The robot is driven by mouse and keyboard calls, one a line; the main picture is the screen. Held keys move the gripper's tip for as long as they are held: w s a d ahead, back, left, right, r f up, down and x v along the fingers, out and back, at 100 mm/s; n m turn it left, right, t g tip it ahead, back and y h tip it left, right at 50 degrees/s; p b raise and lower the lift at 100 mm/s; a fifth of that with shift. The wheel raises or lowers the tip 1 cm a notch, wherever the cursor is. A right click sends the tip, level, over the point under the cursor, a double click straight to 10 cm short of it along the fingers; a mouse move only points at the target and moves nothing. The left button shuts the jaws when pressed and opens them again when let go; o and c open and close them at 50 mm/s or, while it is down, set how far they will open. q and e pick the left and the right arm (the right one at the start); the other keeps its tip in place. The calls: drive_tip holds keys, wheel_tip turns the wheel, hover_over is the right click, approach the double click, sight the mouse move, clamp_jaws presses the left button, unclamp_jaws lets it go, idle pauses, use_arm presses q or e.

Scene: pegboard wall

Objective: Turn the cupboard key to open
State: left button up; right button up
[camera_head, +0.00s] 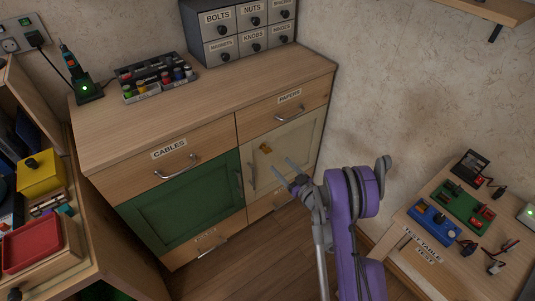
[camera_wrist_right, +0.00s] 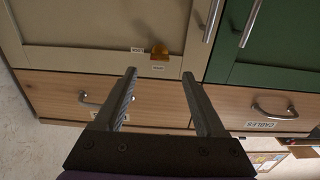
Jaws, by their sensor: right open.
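The cupboard key (camera_head: 266,148) is a small brass-orange piece on the upper part of the cream cupboard door (camera_head: 290,148), under the drawer marked PAPERS. My right gripper (camera_head: 281,164) is open and empty in front of the cream door. In the right wrist view its fingertips (camera_wrist_right: 159,73) point toward the key, which appears just beyond the gap between them, with no contact visible. My left gripper is not in view.
A green door (camera_head: 185,200) stands left of the cream one; vertical bar handles lie between them. Drawers with handles (camera_head: 178,167) are above and below. A side table (camera_head: 425,245) with electronics is at right. A shelf unit with boxes (camera_head: 40,175) is at left.

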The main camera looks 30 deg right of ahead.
sight(268, 151)
drive_tip(key=w, duration=0.9)
drive_tip(key=shift+w+a+r, duration=0.1)
drive_tip(key=shift+w+a, duration=0.2)
drive_tip(key=shift+a, duration=0.05)
clamp_jaws()
